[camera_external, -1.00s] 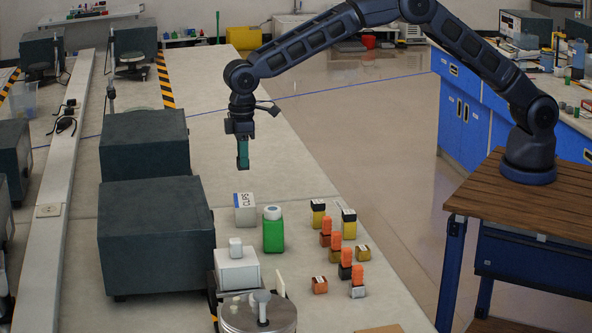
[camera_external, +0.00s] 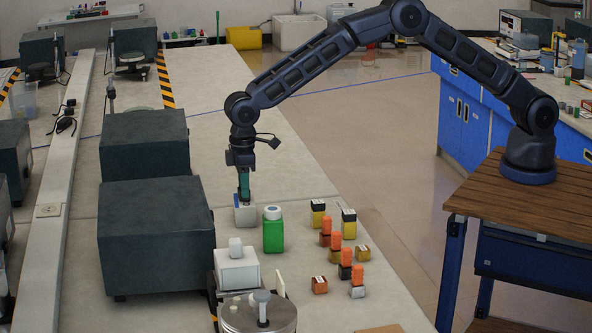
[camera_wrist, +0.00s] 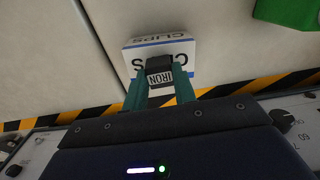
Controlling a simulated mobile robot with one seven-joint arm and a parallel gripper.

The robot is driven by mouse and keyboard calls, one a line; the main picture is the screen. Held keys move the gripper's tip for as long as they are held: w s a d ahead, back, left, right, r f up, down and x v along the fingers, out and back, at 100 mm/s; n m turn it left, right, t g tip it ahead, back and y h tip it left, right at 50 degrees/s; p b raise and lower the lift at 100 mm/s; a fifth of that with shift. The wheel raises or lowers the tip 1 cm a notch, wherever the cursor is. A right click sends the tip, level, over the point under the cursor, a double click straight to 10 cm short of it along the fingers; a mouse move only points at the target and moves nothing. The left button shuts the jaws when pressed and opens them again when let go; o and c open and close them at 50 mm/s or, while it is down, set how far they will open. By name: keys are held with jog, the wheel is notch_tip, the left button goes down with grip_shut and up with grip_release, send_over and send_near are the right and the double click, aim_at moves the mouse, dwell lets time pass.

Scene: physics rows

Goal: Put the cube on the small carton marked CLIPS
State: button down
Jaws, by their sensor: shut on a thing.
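The small white carton marked CLIPS (camera_external: 245,216) stands on the bench, beside the green bottle; it also shows in the wrist view (camera_wrist: 150,45), with blue bands and its lettering. My gripper (camera_external: 243,196) points down right over the carton's top. In the wrist view, my teal fingers (camera_wrist: 159,92) are shut on a dark cube (camera_wrist: 159,77) with a white label reading IRON. The cube covers part of the carton. In the outside view the cube is hard to make out, and I cannot tell whether it touches the carton.
A green bottle with a white cap (camera_external: 273,230) stands just right of the carton. A large dark box (camera_external: 157,237) stands close on the left. Several small blocks (camera_external: 345,255) stand to the right.

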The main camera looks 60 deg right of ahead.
jog(key=shift+f, duration=0.1)
jog(key=c, duration=1.1)
grip_release()
notch_tip(320, 180, up, 12)
jog(key=shift+r, duration=0.1)
